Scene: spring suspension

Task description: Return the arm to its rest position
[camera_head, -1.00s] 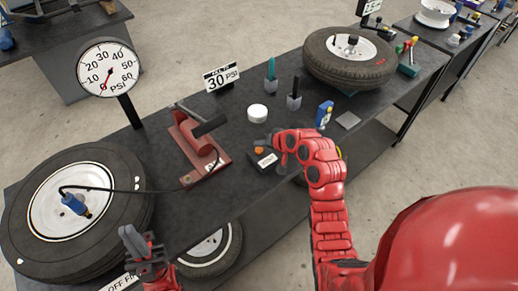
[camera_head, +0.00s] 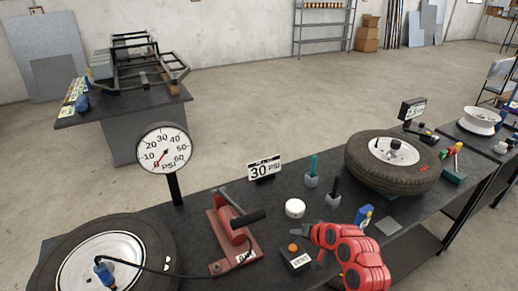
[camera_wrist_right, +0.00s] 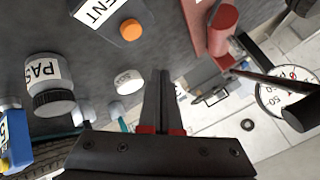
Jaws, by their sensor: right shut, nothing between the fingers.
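My right arm (camera_head: 362,262) comes in from the lower right. My left gripper is out of the head view.
A red foot pump (camera_head: 232,240), a pressure gauge (camera_head: 164,151) on a post and a tyre (camera_head: 155,240) stand to the left. Open floor lies behind the bench.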

